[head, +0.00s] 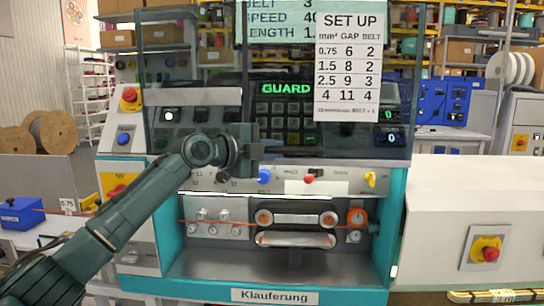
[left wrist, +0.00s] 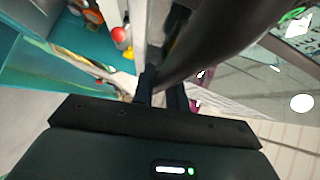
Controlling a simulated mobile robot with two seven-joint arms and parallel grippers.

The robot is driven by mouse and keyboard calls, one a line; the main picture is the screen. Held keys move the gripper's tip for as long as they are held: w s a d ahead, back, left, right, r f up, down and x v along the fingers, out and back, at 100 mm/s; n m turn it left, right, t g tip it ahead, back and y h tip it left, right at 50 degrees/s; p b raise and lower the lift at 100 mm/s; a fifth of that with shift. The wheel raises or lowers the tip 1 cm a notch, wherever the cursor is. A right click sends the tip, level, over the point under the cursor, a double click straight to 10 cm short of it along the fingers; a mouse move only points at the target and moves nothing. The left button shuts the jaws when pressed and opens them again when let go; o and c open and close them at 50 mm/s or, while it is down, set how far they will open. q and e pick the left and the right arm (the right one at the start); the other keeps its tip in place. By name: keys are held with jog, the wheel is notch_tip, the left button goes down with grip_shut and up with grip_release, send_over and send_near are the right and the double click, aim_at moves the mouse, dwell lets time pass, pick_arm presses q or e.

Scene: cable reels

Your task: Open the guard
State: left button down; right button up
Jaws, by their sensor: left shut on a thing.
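The guard (head: 398,145) is a clear, tinted panel in the head view. It stands in front of the machine's upper part, with its lower edge just above the row of knobs. The belts and rollers (head: 297,219) below are uncovered. My left gripper (head: 266,150) is at the guard's lower edge, left of its middle. In the left wrist view its fingers (left wrist: 163,92) are shut on a dark, thick bar (left wrist: 215,40), which looks like the guard's handle. The exact grip is partly hidden by the gripper. My right gripper is not in view.
A green GUARD text (head: 287,88) glows on the display behind the panel. A set-up sheet (head: 346,62) hangs at the upper right. Red stop buttons sit at left (head: 130,97) and right (head: 490,254). A blue box (head: 20,214) stands at the left.

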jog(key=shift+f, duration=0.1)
pick_arm(q)
jog(key=c, duration=1.4)
grip_release()
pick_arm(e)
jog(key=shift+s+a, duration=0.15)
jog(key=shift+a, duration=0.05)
pick_arm(q)
jog(key=shift+s+a, duration=0.15)
jog(key=shift+a, duration=0.05)
jog(key=b+v, duration=0.3)
jog(key=v, duration=0.9)
jog(key=shift+s+a+b, duration=0.2)
jog(key=shift+s+b, duration=0.05)
jog(key=shift+b, duration=0.15)
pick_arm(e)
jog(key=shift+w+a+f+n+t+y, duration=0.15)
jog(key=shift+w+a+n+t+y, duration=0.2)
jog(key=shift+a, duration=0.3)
